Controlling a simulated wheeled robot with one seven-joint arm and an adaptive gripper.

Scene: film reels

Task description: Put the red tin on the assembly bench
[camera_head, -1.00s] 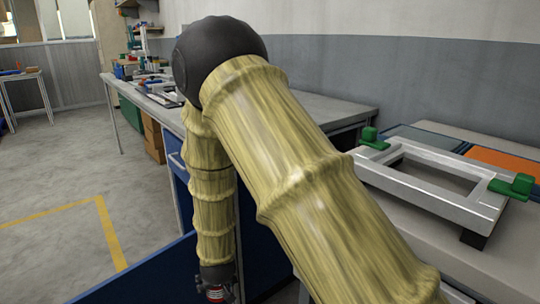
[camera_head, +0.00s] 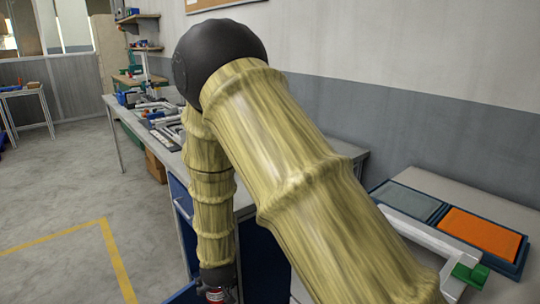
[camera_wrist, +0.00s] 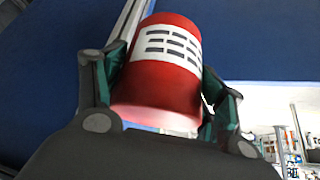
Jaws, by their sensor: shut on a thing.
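The red tin (camera_wrist: 160,80) has a white label with dark bars. In the wrist view it sits between the green-padded fingers of my gripper (camera_wrist: 166,84), which is shut on it. In the head view my arm hangs down, and the wrist end shows at the bottom with a small red part; the fingers are not clear there. A long grey-topped bench (camera_head: 135,118) with tools and parts runs behind my arm. A second pale bench (camera_head: 480,190) stands at the right. I cannot tell which one is the assembly bench.
A grey pad (camera_head: 408,200) and an orange pad (camera_head: 482,233) lie in blue trays on the right bench. A pale fixture frame with a green clamp (camera_head: 468,275) is beside them. Blue panels (camera_wrist: 250,40) are close around the gripper. The floor (camera_head: 60,180) at left is open.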

